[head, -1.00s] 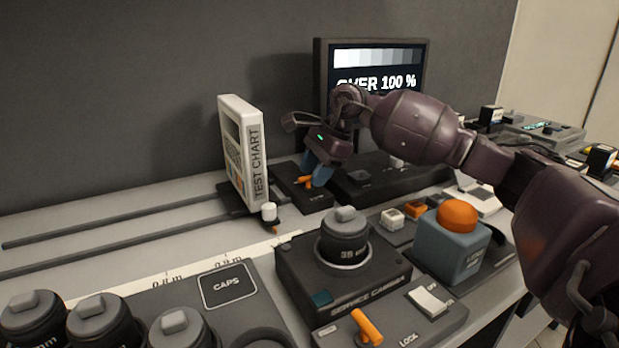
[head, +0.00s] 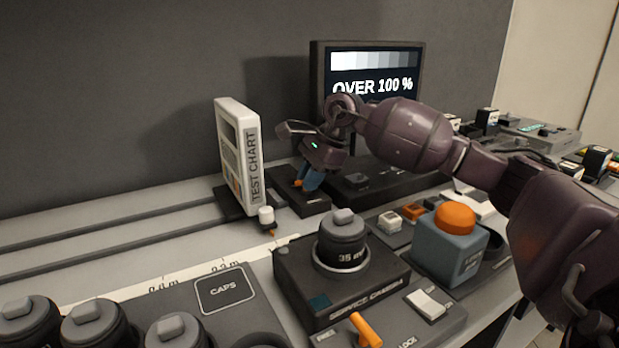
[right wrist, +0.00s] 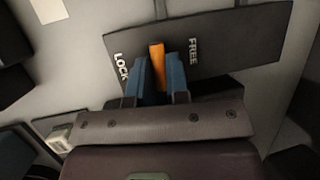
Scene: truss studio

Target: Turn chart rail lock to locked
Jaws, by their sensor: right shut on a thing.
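The chart rail lock is a dark plate (head: 312,204) beside the chart carriage, with a small orange lever (head: 298,183). In the right wrist view the orange lever (right wrist: 157,65) stands between the words LOCK on the left and FREE on the right. My right gripper (head: 310,180) is at the lock from above. Its blue fingers (right wrist: 160,78) are shut on the lever, one on each side. The fingers partly hide the lever in the head view. My left gripper is not in view.
The white test chart (head: 238,150) stands on its rails just left of the lock. A monitor (head: 367,70) reading "OVER 100 %" is behind. The service camera (head: 342,245), another orange lever (head: 367,329) and a blue box with an orange button (head: 455,218) stand in front.

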